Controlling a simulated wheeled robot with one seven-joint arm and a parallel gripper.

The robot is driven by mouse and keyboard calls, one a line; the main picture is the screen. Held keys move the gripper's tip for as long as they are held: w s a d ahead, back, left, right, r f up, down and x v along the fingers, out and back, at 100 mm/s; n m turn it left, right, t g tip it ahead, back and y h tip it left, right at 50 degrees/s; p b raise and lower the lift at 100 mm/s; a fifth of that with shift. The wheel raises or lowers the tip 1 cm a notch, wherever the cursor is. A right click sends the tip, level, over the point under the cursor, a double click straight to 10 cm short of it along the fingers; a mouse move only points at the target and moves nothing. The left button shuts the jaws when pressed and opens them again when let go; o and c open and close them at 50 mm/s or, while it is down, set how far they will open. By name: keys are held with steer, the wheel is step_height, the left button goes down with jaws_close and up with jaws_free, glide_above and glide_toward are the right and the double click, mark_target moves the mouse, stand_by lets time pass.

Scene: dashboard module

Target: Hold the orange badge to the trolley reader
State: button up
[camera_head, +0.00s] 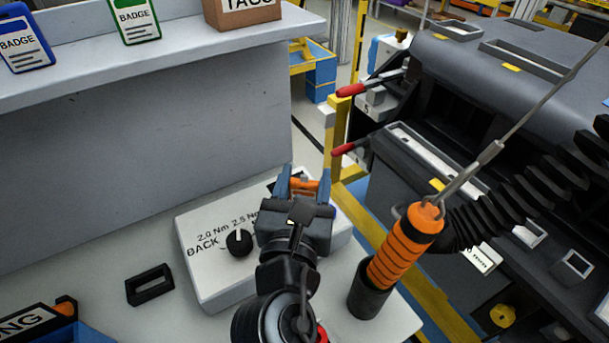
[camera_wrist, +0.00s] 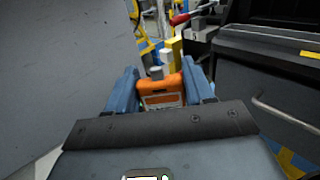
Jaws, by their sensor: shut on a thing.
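My gripper (camera_head: 304,181) is shut on the orange badge (camera_head: 305,186), above the far right part of the white box on the counter. The fingers cover the badge's sides and the gripper body hides part of it. In the wrist view, the orange badge (camera_wrist: 161,94) stands between the two blue fingers, with a grey clip at its top and a pale label strip across it. I cannot make out for certain which thing is the trolley reader. A dark patch on the white box, just left of the fingers, is mostly hidden.
The white box (camera_head: 208,264) carries a black knob (camera_head: 239,242). Right of it, an orange tool (camera_head: 405,245) stands in a black holder. A black frame (camera_head: 150,285) lies left. Blue (camera_head: 25,42) and green (camera_head: 135,18) badges are on the upper shelf. The dark dashboard (camera_head: 520,85) fills the right.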

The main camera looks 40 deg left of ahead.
steer(key=shift+f+b, duration=0.7)
steer(key=shift+f, duration=0.65)
steer(key=shift+p, duration=0.3)
step_height(320, 180, up, 4)
steer(key=p, duration=0.5)
steer(key=shift+r, duration=1)
